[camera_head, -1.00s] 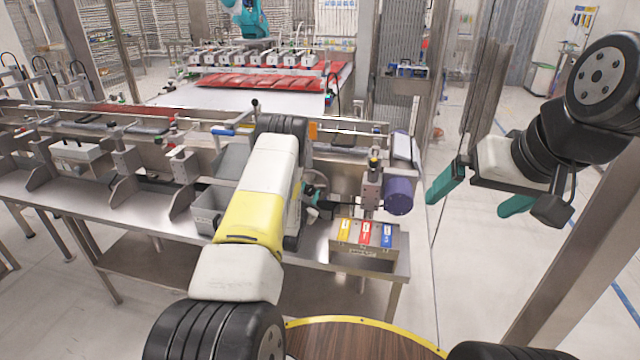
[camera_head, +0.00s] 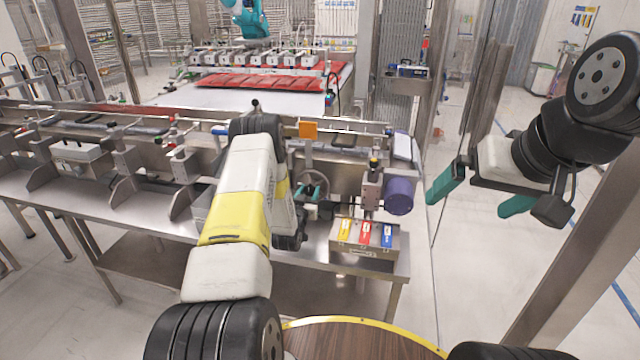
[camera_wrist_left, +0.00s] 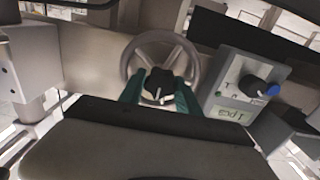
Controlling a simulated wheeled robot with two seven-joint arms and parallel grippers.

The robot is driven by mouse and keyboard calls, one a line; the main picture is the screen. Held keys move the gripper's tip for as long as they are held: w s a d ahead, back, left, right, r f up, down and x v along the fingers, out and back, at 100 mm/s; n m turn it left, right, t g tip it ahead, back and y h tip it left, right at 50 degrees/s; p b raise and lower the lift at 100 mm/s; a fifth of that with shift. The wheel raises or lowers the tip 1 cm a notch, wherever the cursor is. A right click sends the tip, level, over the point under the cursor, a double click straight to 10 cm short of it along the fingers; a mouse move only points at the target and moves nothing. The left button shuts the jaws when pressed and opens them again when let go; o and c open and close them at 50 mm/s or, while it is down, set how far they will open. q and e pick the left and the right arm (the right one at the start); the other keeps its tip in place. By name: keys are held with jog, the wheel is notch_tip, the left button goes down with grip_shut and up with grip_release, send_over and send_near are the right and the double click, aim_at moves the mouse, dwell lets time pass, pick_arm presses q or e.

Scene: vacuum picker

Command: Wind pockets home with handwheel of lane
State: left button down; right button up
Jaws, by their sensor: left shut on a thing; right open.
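A grey spoked handwheel (camera_head: 318,180) sits on the front face of the lane, partly hidden by my left arm in the head view. In the left wrist view the handwheel (camera_wrist_left: 190,56) stands upright ahead of the gripper. My left gripper (camera_head: 312,192) has its green fingers at the wheel; in the left wrist view they are shut on its dark knob (camera_wrist_left: 158,84). The point of contact is partly hidden. My right gripper (camera_head: 478,198) is open and empty, held in the air at the right, away from the lane.
A purple motor (camera_head: 398,200) is right of the lane. A box with yellow, red and blue labelled parts (camera_head: 366,250) sits on the steel table. A glass panel stands between the lane and my right arm.

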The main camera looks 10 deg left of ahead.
pick_arm(q)
jog(key=shift+s+f, duration=0.1)
jog(key=shift+f, duration=0.05)
jog(key=c, duration=0.9)
grip_release()
jog(key=shift+o, duration=0.2)
jog(key=s, duration=0.7)
jog(key=shift+s+a, duration=0.15)
jog(key=shift+s, duration=0.2)
